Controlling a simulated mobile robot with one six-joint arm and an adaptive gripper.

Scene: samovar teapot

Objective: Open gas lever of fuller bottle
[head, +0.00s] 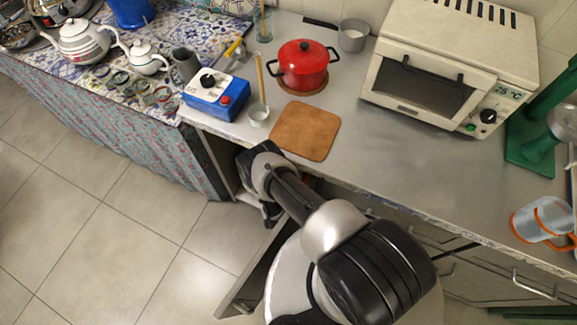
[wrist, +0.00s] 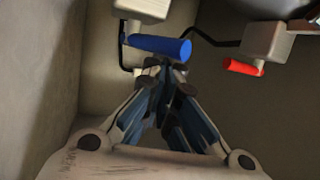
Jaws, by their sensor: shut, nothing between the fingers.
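In the wrist view, a blue cylindrical lever (wrist: 160,47) lies roughly level below a pale block (wrist: 142,8). A red lever (wrist: 243,67) sits to the right, beneath a second pale block (wrist: 266,40). My gripper (wrist: 165,70) is shut and empty, with its fingertips just below the blue lever in the picture. I cannot tell whether they touch it. The bottles' fill levels cannot be read here. In the head view my arm reaches into the open cupboard under the counter, and the gripper is hidden.
Dark tubing (wrist: 200,40) runs between the pale blocks, and cupboard walls stand close on the left. In the head view, the counter (head: 390,145) overhangs my arm, holding a red pot (head: 303,66), brown board (head: 305,130) and blue box (head: 215,97). An open cupboard door (head: 245,290) stands below.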

